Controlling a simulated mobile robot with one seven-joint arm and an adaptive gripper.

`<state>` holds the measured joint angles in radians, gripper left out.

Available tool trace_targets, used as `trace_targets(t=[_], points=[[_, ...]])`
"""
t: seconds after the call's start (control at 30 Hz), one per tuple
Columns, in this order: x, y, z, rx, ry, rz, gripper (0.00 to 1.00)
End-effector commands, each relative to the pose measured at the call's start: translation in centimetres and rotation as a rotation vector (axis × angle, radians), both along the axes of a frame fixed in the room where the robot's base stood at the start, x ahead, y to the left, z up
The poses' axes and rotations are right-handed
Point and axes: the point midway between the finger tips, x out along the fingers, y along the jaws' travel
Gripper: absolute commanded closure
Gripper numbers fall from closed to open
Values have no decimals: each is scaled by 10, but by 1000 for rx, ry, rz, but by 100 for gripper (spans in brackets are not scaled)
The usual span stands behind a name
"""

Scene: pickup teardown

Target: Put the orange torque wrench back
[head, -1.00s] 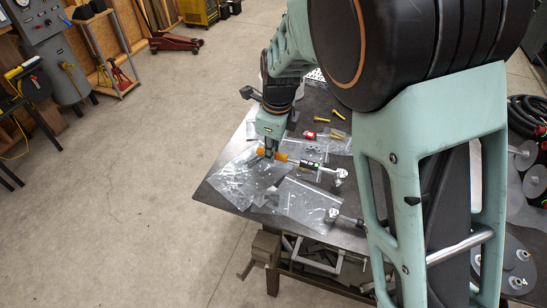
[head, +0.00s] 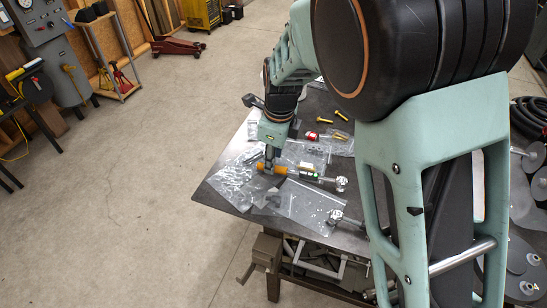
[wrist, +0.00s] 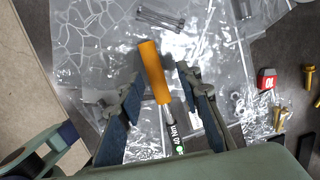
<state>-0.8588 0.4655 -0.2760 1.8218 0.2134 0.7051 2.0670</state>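The orange torque wrench (head: 281,170) lies across clear plastic bags on the dark table, its orange handle to the left and its silver head to the right. My gripper (head: 269,165) is down at the handle. In the wrist view the orange handle (wrist: 154,72) runs between the two fingers of my gripper (wrist: 157,82). The fingers are spread, with a visible gap on each side of the handle. The green label and lower shaft show near the palm, and the wrench's head is hidden there.
A second ratchet-like tool (head: 336,215) lies nearer the table's front edge. A red part (head: 311,136) and brass bolts (head: 340,115) lie farther back. A vise (head: 262,257) is under the front edge. Open floor lies to the left.

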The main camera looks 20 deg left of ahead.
Motion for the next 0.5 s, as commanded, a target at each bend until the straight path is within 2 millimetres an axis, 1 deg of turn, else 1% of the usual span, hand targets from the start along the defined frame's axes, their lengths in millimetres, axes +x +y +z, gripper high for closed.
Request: trace_targets(t=[0.13,0.4,0.5], points=[[-2,-1,23,5,-4,0,68],[-10,-8,80,4,-5,1,68],[-12,-10,96,4,-4,1,68]])
